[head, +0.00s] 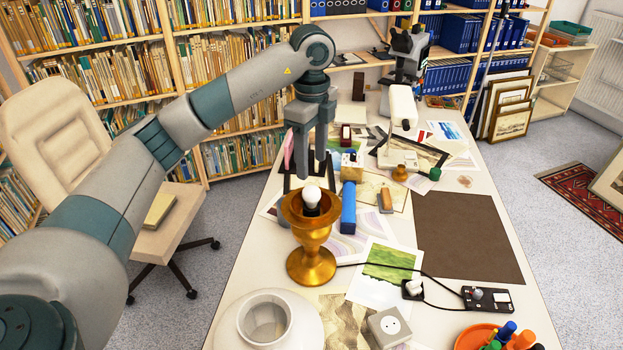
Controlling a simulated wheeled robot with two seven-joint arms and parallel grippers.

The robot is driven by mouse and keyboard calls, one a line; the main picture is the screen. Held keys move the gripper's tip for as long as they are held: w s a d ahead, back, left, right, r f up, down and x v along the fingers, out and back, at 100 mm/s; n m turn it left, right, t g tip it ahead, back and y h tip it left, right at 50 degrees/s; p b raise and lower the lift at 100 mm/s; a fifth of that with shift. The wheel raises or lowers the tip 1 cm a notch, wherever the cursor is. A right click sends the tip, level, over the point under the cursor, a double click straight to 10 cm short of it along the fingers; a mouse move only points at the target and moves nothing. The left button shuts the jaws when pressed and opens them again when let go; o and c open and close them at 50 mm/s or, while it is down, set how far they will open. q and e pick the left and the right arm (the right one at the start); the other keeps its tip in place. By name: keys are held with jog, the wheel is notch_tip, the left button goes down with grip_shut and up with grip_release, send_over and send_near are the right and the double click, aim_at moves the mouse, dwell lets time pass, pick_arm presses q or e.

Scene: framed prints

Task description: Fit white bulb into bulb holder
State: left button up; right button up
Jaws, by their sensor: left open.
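A white bulb (311,195) stands upright in the open top of a brass lamp (311,264) on the table. Its lower part sits in a dark holder (311,211) inside the lamp's bowl; I cannot tell how firmly it is seated. My left gripper (311,172) is just above the bulb, fingers pointing down and apart, with nothing between them. My right gripper is not in view.
A blue box (348,208) stands close to the right of the lamp. A white round vessel (265,321) is in front. A cable runs to a black switch box (487,298). A brown mat (465,238) gives flat room at the right.

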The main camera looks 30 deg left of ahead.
pick_arm(q)
jog(key=shift+r, duration=0.8)
